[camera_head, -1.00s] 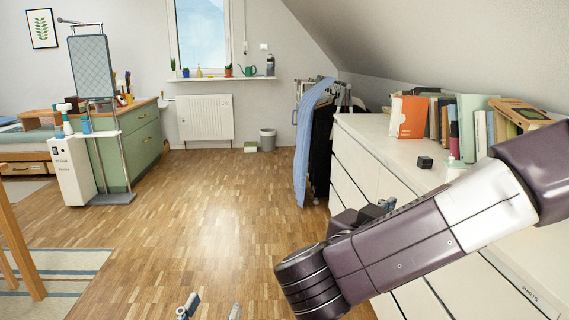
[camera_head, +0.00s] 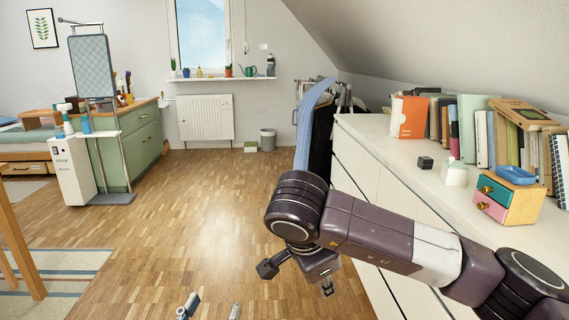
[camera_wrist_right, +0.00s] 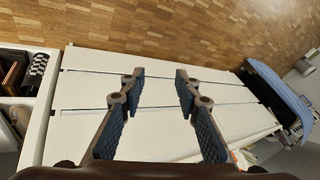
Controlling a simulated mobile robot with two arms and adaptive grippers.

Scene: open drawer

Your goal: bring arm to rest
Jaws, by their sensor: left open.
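My right arm (camera_head: 390,240) reaches in from the right in the head view, in front of the white dresser (camera_head: 352,160). Its gripper (camera_head: 297,278) hangs below the wrist, over the wood floor. In the right wrist view my right gripper (camera_wrist_right: 157,82) is open, its two blue-padded fingers well apart with nothing between them. The white drawer fronts (camera_wrist_right: 155,128) show behind the fingers. My left gripper (camera_head: 211,308) shows only as two separate fingertips at the bottom edge of the head view; it is open and appears empty.
Books (camera_head: 480,138), a small box with coloured drawers (camera_head: 508,198) and a black cube (camera_head: 425,162) stand on the dresser. A clothes rack (camera_head: 318,125) is beyond it. A white compartment (camera_wrist_right: 38,98) holds items. The central floor (camera_head: 215,200) is clear.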

